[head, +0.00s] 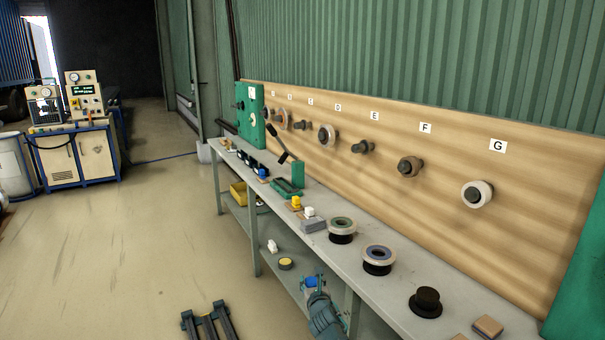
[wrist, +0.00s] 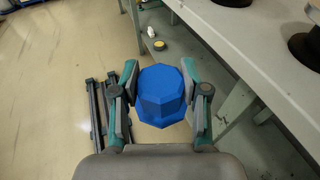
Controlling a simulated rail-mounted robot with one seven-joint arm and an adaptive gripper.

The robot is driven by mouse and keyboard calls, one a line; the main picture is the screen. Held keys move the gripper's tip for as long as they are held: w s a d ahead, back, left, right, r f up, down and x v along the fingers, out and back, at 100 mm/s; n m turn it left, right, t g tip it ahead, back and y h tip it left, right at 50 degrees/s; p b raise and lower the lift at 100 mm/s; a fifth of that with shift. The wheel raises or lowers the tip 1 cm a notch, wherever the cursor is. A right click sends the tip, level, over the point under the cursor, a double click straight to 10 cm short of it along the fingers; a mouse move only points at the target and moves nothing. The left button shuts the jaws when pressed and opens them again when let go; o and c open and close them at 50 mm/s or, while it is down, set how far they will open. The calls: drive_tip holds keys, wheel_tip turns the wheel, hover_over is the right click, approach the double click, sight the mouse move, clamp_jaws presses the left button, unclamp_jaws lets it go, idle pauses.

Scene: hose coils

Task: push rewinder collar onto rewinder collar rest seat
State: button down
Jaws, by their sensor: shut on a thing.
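My gripper (head: 314,283) is beside the front of the bench, low and close to its edge. It is shut on a blue faceted piece (wrist: 161,95), held between the two fingers in the wrist view. The piece may be the rewinder collar; no label on it confirms this. It is clear of the bench and touches only my fingers. Its underside is hidden. I cannot tell which thing is the collar rest seat. A tan block (head: 487,326) lies at the near end of the bench.
The long grey bench (head: 400,285) carries hose coils (head: 342,229), (head: 378,259), a black flanged spool (head: 427,302), and small yellow (head: 296,202) and white (head: 308,211) pieces. A wooden board (head: 330,175) with lettered pegs stands behind. A lower shelf holds a yellow-topped disc (head: 286,264). Floor at left is open.

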drive_tip(key=s+d+r+m+h+p, duration=0.1)
drive_tip(key=s+d+r+p, duration=0.1)
drive_tip(key=d, duration=0.5)
drive_tip(key=s+d+r+h+p, duration=0.1)
drive_tip(key=s+d+r, duration=0.2)
drive_tip(key=s+d, duration=0.2)
drive_tip(key=shift+d+r+m+p, duration=0.3)
drive_tip(key=shift+d+m+p, duration=0.1)
drive_tip(key=shift+d, duration=0.6)
